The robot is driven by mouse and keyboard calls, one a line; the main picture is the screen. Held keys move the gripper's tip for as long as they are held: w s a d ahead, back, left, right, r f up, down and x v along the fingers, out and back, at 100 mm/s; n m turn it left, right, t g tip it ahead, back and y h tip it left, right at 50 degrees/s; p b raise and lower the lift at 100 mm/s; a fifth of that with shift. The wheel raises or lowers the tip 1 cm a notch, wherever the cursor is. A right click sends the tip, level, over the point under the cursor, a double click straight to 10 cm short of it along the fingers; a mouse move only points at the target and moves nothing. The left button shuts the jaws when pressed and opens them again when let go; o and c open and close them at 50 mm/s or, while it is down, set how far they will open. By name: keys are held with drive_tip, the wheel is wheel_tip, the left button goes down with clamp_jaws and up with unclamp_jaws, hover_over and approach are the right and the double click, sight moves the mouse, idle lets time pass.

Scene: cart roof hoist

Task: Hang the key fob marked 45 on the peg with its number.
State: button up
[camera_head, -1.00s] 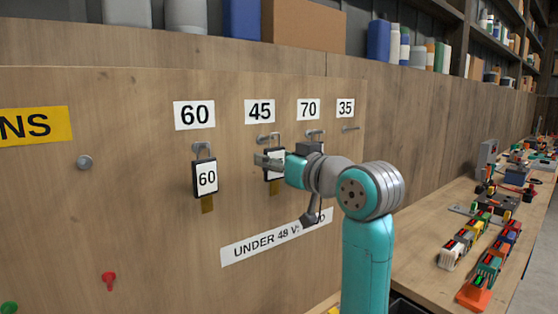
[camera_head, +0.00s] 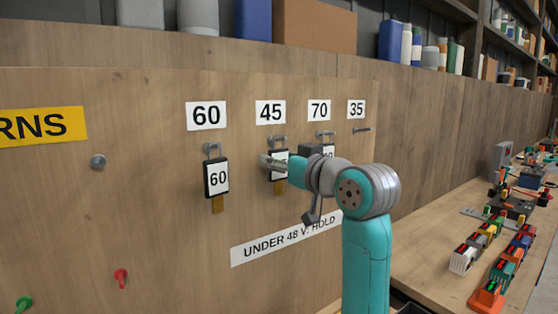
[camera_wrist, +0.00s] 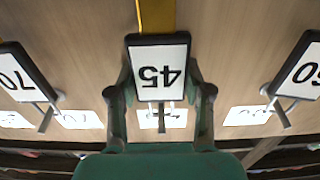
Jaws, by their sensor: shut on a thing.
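The fob marked 45 (camera_head: 278,168) is a dark-framed white tag with a brass-coloured lower end. It hangs upright below the 45 label (camera_head: 271,112), close to the board, with its loop at the peg (camera_head: 276,139) under that label. Whether the loop is fully around the peg is hard to tell. My gripper (camera_head: 270,161) is shut on the fob, with the arm reaching in from the right. In the wrist view, upside down, the fob (camera_wrist: 158,68) sits between my two fingers (camera_wrist: 160,100), and the peg (camera_wrist: 161,117) shows just beyond it.
A fob marked 60 (camera_head: 217,178) hangs under its label at the left. Another fob, 70 (camera_head: 328,150), hangs at the right, partly hidden by my wrist. The 35 peg (camera_head: 361,130) is bare. A bench with small parts (camera_head: 480,250) stands at the right.

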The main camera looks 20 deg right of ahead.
drive_tip(key=o, duration=1.4)
drive_tip(key=shift+c, duration=0.2)
